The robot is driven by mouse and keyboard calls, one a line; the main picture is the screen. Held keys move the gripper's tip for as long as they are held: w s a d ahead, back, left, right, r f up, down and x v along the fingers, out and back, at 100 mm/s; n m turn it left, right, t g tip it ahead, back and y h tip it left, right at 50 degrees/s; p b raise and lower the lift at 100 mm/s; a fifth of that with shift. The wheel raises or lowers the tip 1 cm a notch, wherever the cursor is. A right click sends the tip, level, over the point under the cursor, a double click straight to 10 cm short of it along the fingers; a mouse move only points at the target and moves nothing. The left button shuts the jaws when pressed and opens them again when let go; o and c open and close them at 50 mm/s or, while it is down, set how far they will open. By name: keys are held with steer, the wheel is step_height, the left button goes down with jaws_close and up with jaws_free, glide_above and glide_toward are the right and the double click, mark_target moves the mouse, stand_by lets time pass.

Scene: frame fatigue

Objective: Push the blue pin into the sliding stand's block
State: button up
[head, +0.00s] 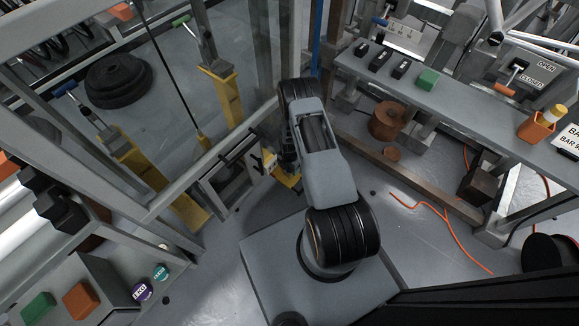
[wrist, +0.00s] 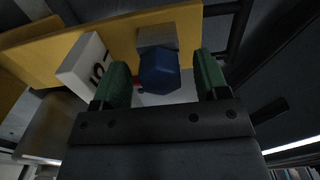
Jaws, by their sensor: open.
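In the wrist view the blue pin (wrist: 160,74) shows its faceted blue head, pointing toward the camera. A grey square piece (wrist: 157,37) sits directly behind it, against a yellow bar (wrist: 117,35) of what looks like the sliding stand. My gripper (wrist: 162,66) is open, with one green finger on each side of the blue head. I cannot tell whether the fingers touch it. How deep the pin sits is hidden behind its head. In the head view my arm hides the pin and most of the gripper beside a yellow part (head: 287,178) low on the frame.
A white block with a dark mark (wrist: 84,64) stands close by the left finger. In the head view a grey shelf (head: 470,112) with small parts lies right. A metal frame with yellow posts (head: 218,92) stands left. An orange cable (head: 440,210) lies on open floor.

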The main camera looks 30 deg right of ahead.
steer(key=shift+r, duration=0.1)
step_height(320, 180, up, 14)
steer(key=p, duration=0.5)
steer(key=shift+f, duration=0.2)
